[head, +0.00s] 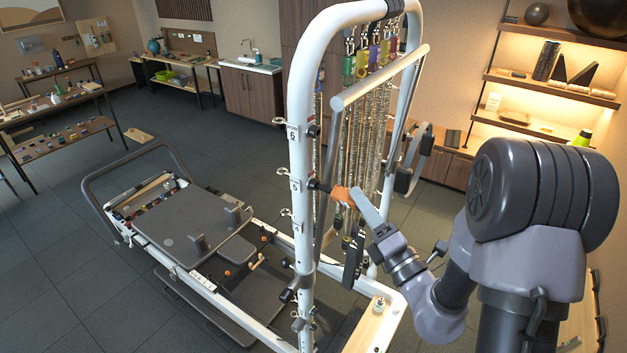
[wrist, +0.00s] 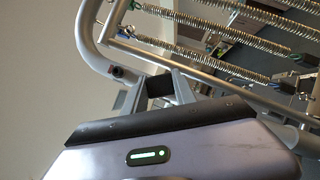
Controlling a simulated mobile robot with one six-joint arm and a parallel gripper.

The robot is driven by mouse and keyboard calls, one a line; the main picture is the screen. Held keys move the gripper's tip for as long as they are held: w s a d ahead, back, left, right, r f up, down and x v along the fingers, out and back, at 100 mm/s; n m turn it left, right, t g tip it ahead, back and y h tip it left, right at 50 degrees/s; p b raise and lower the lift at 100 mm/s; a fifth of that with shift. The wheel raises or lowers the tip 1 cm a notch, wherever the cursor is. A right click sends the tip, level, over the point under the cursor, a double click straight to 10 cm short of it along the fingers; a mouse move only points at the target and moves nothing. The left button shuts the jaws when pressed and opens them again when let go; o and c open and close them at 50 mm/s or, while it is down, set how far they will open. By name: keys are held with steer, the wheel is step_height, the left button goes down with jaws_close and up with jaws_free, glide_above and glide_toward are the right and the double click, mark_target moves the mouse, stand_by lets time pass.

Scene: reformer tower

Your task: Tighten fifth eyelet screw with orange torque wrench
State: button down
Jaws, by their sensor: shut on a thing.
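The white tower frame (head: 302,130) stands upright at the end of the reformer, with several small eyelet screws, such as one eyelet (head: 295,185), along its left post. My gripper (head: 352,198) is beside this post, shut on the orange torque wrench (head: 341,194). The wrench's dark shaft (head: 318,186) points left at the post, at about mid height. I cannot tell whether its tip touches an eyelet, or which eyelet is the fifth. In the wrist view, a dark piece (wrist: 160,87) shows between my gripper's fingers (wrist: 158,92); the wrench's orange part is not visible there.
Springs (head: 375,130) with coloured tops hang inside the tower, close to my gripper. A grey bar (head: 378,78) crosses in front of them. The reformer carriage (head: 195,225) lies left of the tower. Shelves (head: 555,85) stand at the right. The floor (head: 50,265) at left is clear.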

steer(key=shift+m+g+h+p, duration=0.3)
steer(key=shift+m+h+p, duration=0.5)
steer(key=shift+p, duration=1.2)
steer(key=shift+r+m, duration=0.1)
steer(key=shift+m, duration=0.3)
steer(key=shift+p, duration=0.35)
steer(key=shift+m+g+h, duration=0.3)
steer(key=shift+m+g, duration=0.1)
steer(key=shift+m, duration=0.6)
steer(key=shift+m+g, duration=0.6)
steer(key=shift+m, duration=0.5)
